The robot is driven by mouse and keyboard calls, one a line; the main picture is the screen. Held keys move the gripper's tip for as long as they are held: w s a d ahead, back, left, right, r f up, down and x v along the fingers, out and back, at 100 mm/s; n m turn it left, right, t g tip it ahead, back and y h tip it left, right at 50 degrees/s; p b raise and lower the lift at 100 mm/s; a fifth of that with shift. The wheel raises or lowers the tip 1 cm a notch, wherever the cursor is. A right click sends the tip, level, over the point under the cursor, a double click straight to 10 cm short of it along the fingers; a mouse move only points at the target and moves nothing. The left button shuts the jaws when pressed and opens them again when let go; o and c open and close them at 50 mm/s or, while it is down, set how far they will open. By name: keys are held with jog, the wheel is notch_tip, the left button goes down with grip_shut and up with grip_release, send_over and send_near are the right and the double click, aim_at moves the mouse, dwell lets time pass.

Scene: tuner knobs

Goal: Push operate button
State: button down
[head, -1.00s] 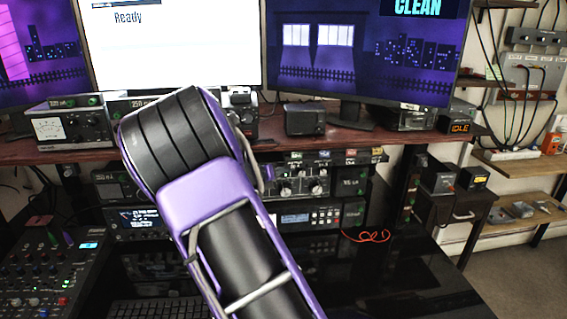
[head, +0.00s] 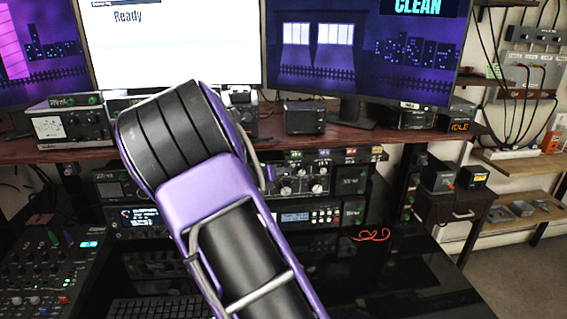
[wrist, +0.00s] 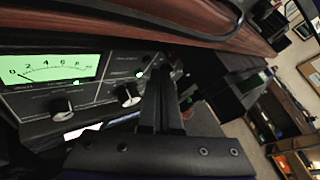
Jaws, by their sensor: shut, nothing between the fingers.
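In the wrist view, my gripper (wrist: 160,72) is shut and empty, its dark fingers pointing away from the camera. Just left of the fingers is a dark instrument panel with a lit green meter (wrist: 50,70) and two silver-edged knobs (wrist: 129,95). A small green light or button (wrist: 139,74) sits on this panel close to the fingertips. The panel labels are too blurred to read, so I cannot tell which control is the operate button. I cannot tell whether the fingertips touch the panel. In the head view my arm hides the gripper.
A wooden shelf edge (wrist: 180,30) runs above the panel in the wrist view. In the head view, monitors (head: 360,50) stand over the shelf, a mixer (head: 45,265) is at lower left, and a box marked IDLE (head: 459,126) stands at right.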

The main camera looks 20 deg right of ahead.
jog(key=shift+s, duration=0.1)
jog(key=shift+s+a+b, duration=0.1)
jog(key=shift+s+a, duration=0.2)
jog(key=shift+s, duration=0.65)
jog(key=shift+s+a+b, duration=0.1)
jog(key=shift+s+a, duration=0.15)
jog(key=shift+s, duration=0.65)
jog(key=shift+s+a+b, duration=0.1)
jog(key=shift+s+a, duration=0.2)
jog(key=shift+s, duration=0.65)
